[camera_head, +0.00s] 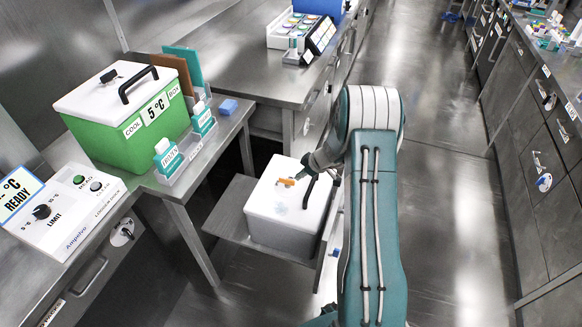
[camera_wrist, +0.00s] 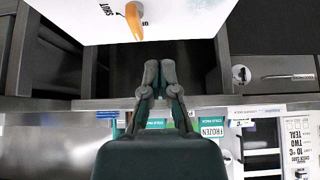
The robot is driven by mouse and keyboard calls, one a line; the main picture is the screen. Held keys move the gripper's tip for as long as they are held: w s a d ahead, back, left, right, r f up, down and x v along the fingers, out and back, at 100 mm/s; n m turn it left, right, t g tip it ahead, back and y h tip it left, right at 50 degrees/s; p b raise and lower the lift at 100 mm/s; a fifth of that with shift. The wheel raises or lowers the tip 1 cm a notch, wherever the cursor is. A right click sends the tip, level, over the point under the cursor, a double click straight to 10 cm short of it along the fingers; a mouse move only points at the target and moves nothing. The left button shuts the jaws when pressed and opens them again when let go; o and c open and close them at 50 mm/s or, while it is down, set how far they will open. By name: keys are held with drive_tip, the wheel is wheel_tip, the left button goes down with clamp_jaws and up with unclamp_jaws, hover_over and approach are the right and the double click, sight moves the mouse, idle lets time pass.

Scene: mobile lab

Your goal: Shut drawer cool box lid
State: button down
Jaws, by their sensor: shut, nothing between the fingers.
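The drawer cool box (camera_head: 283,228) is a white box standing in a pulled-out drawer, in the middle of the head view. Its white lid (camera_head: 268,202) lies over the top and looks down; I cannot tell whether it is fully seated. The lid carries an orange latch (camera_head: 287,182) and a black handle (camera_head: 308,192). In the wrist view the orange latch (camera_wrist: 134,20) shows against a white face beside the word SHUT. My gripper (camera_wrist: 160,72) is shut and empty, its tips just short of the latch. In the head view my gripper (camera_head: 306,172) is at the lid's far right edge, partly hidden.
A green cool box (camera_head: 110,135) with a white lid stands on the left bench beside a rack of bottles (camera_head: 180,155). A white control box (camera_head: 75,205) is at the front left. The aisle floor (camera_head: 455,200) on the right is clear.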

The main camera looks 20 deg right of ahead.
drive_tip(key=shift+s+d+f, duration=0.4)
drive_tip(key=shift+d+f, duration=0.05)
drive_tip(key=shift+f, duration=0.3)
drive_tip(key=v, duration=1.1)
drive_tip(key=shift+r, duration=0.35)
drive_tip(key=shift+s+d, duration=0.1)
drive_tip(key=shift+s, duration=0.05)
drive_tip(key=s+a+r+m+h, duration=0.1)
drive_tip(key=s+a+r, duration=0.2)
drive_tip(key=a+r, duration=0.25)
drive_tip(key=s+a+r+m+g, duration=0.1)
drive_tip(key=s+a+r, duration=0.1)
drive_tip(key=a+r, duration=0.4)
drive_tip(key=s+a+r+m+h, duration=0.1)
drive_tip(key=s+a+r, duration=0.25)
drive_tip(key=r, duration=0.35)
drive_tip(key=s+a+r+m+h, duration=0.1)
drive_tip(key=s+a+r+m, duration=0.2)
drive_tip(key=s, duration=0.5)
drive_tip(key=s+a+r+m+t+h, duration=0.1)
drive_tip(key=s+a+r+m+h, duration=0.1)
drive_tip(key=s+a, duration=0.3)
drive_tip(key=s+r, duration=0.1)
drive_tip(key=s, duration=0.3)
drive_tip(key=shift+s+r+m+t, duration=0.3)
drive_tip(key=shift+r+m, duration=0.05)
drive_tip(key=shift+m, duration=0.05)
